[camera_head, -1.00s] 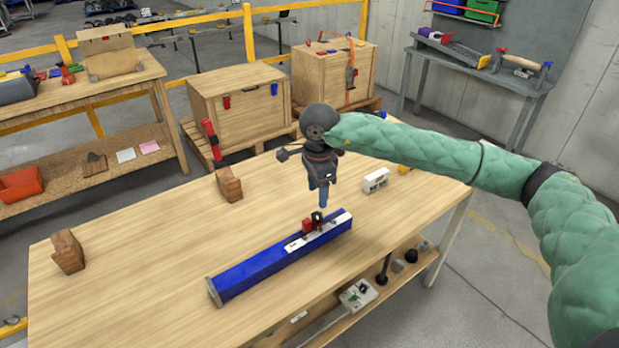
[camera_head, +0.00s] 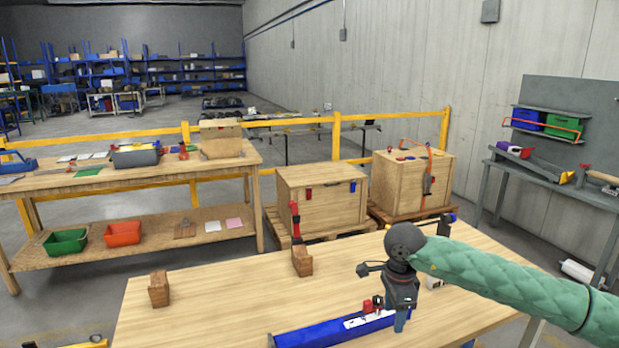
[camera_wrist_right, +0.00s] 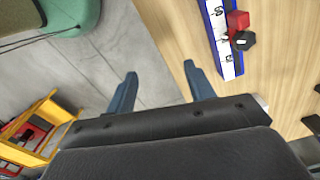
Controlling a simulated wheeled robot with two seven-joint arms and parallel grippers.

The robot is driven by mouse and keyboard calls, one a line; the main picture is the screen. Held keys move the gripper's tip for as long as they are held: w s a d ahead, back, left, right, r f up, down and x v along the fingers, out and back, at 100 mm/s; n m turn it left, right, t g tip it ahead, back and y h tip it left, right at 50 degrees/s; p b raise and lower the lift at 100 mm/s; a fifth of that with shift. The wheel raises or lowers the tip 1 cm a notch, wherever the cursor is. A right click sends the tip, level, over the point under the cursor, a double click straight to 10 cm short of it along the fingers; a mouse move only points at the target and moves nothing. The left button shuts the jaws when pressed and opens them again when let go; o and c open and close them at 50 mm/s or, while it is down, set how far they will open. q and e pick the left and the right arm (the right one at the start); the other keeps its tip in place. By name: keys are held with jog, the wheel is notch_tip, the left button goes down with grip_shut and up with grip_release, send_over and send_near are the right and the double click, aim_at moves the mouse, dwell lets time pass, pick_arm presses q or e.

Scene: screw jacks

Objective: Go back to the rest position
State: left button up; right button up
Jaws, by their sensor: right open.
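My right gripper (camera_head: 400,325) points down near the right end of a long blue bar (camera_head: 335,333) on the wooden table (camera_head: 220,290). Its fingers are spread apart and empty in the right wrist view (camera_wrist_right: 160,76). The blue bar carries a white marked plate (camera_wrist_right: 218,35), with a red block (camera_wrist_right: 238,20) and a black knob (camera_wrist_right: 243,40) on it. These lie beside my fingers, apart from them, in the wrist view. My left gripper is in neither view.
Two wooden blocks (camera_head: 159,289) (camera_head: 302,260) stand on the table. Wooden crates (camera_head: 322,205) (camera_head: 411,183) are behind it, with a yellow rail (camera_head: 338,135) beyond. A side bench (camera_head: 225,160) stands left and a grey bench (camera_head: 550,182) right. The table's left part is mostly clear.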

jog(key=s+a+m+g+y, duration=0.1)
jog(key=s+a+y, duration=0.45)
jog(key=a, duration=0.55)
jog(key=s+a+g+y, duration=0.1)
jog(key=s+a+y, duration=0.45)
jog(key=a, duration=0.45)
jog(key=s+a+r+m+t+y, duration=0.1)
jog(key=a+r+m+t+y, duration=0.4)
jog(key=r+m+y, duration=0.55)
jog(key=w+d+m+t+h, duration=0.4)
jog(key=d+m+t+h, duration=0.45)
jog(key=m+t, duration=0.95)
jog(key=s+d+f+m+g+h, duration=0.1)
jog(key=d+f+m+g+h, duration=0.3)
jog(key=d+f+m+h, duration=0.95)
jog(key=s+d+f+m+g, duration=0.3)
jog(key=s+f+m+g, duration=0.3)
jog(key=s+f, duration=0.55)
jog(key=s+d+f+m+g, duration=0.35)
jog(key=s+f+g, duration=0.5)
jog(key=s, duration=0.65)
jog(key=a+f, duration=0.3)
jog(key=f, duration=0.5)
jog(key=s+a+f+g+y, duration=0.1)
jog(key=a+f, duration=0.2)
jog(key=f, duration=0.5)
jog(key=shift+s+a, duration=0.15)
jog(key=shift+a, duration=0.25)
